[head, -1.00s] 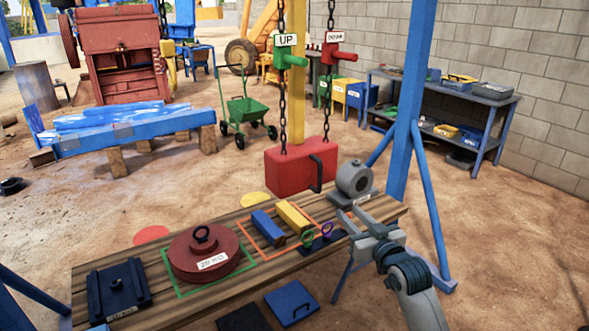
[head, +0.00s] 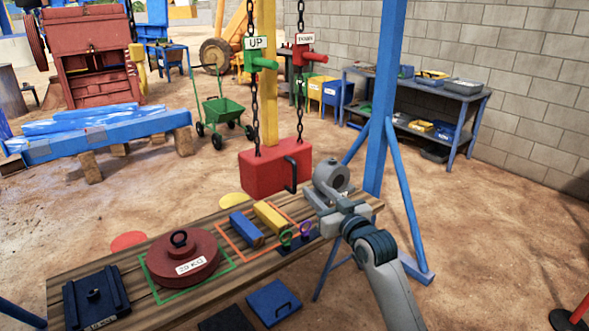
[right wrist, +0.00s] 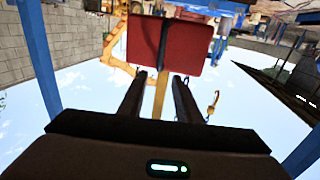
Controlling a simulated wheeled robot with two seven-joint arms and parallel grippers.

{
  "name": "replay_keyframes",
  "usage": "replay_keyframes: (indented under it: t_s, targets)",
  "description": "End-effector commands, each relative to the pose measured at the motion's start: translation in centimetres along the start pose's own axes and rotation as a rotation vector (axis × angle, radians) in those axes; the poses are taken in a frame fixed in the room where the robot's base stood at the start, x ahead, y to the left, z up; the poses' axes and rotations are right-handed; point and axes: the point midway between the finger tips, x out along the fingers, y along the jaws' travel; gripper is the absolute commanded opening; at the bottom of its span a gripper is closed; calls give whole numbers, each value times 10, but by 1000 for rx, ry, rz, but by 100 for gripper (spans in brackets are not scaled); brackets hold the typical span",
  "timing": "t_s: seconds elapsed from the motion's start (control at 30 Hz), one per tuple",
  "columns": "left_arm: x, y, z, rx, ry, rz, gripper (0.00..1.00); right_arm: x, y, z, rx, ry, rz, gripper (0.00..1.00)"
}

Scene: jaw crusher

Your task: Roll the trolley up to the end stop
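A red block (head: 262,174) with a black side handle (head: 291,174) is at the chains over the table's far edge. It also shows in the right wrist view (right wrist: 190,45), with its dark handle (right wrist: 163,47) upright on its face. My right gripper (head: 327,196) is open at the table's right end, beside a grey round fitting (head: 331,173). Its two dark fingers (right wrist: 158,98) point at the block, apart and empty, short of the handle. A green wheeled cart (head: 222,110) stands behind on the ground. I cannot make out an overhead trolley or an end stop. My left gripper is out of view.
The wooden table (head: 205,222) holds a dark red weight (head: 182,262), a dark blue block (head: 95,298) and small blue and yellow bars. Green UP (head: 258,62) and red DOWN (head: 302,57) handles hang above. A blue post (head: 385,110) stands right.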

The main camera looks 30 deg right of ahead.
Motion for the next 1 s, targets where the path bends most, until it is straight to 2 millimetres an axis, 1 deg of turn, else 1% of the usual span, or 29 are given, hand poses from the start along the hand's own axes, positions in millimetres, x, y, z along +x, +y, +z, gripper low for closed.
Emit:
replay_keyframes:
  t_s: [0.03, 0.13, 0.6, 0.8, 1.0]
  targets:
    - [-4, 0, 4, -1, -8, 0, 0, 9, 0, -2, 3, 1, 0, 31]
    - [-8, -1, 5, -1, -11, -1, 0, 26, 0, -2, 2, -1, 0, 31]
    - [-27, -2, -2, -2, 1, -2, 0, 106, 0, -2, 1, -1, 0, 31]
    - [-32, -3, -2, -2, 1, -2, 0, 130, 0, -1, 1, 0, -1, 31]
    - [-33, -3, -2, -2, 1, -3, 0, 141, 0, 0, 0, 0, 0, 31]
